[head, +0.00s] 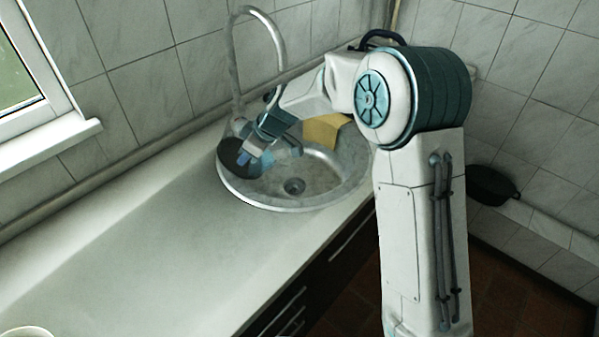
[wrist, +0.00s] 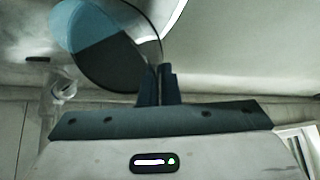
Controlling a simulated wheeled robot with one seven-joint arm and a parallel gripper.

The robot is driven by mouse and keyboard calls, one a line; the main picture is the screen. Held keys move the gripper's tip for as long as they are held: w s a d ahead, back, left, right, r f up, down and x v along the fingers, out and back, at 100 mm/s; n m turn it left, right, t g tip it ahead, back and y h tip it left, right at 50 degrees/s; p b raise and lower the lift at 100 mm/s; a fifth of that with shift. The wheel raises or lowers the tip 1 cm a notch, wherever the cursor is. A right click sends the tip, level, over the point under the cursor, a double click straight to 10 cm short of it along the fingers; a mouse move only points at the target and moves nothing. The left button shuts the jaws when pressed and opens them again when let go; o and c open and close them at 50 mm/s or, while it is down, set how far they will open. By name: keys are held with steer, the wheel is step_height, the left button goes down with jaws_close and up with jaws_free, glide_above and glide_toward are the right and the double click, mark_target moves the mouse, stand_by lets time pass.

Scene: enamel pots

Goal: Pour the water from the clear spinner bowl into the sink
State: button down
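The clear spinner bowl (head: 230,153) is a see-through round shape, looking dark, at the left side of the round metal sink (head: 335,190) in the head view. It appears tilted, with part of it over the sink. My gripper (head: 247,160) is at its right side. In the wrist view my gripper's two fingers (wrist: 157,84) are close together on the edge of the bowl (wrist: 112,62). The bowl looks dark grey and blue there, with a thin clear rim. I cannot tell whether water is in it.
A tall curved faucet (head: 233,60) rises behind the bowl and my gripper. A yellow item (head: 325,130) lies at the sink's back edge. The counter (head: 130,245) left of the sink is mostly clear. A dark pan (head: 492,185) is at the right.

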mark_target(262, 163)
steer(key=shift+w+d+r+y+b, duration=0.15)
steer(key=shift+d+y+b, duration=0.85)
steer(key=shift+b, duration=0.8)
steer(key=shift+d+f+y+b, duration=0.35)
steer(key=shift+f+y+b, duration=0.45)
steer(key=shift+b, duration=0.7)
steer(key=shift+w+d+y+b, duration=0.15)
steer(key=shift+d+y+b, duration=0.55)
steer(key=shift+y, duration=0.2)
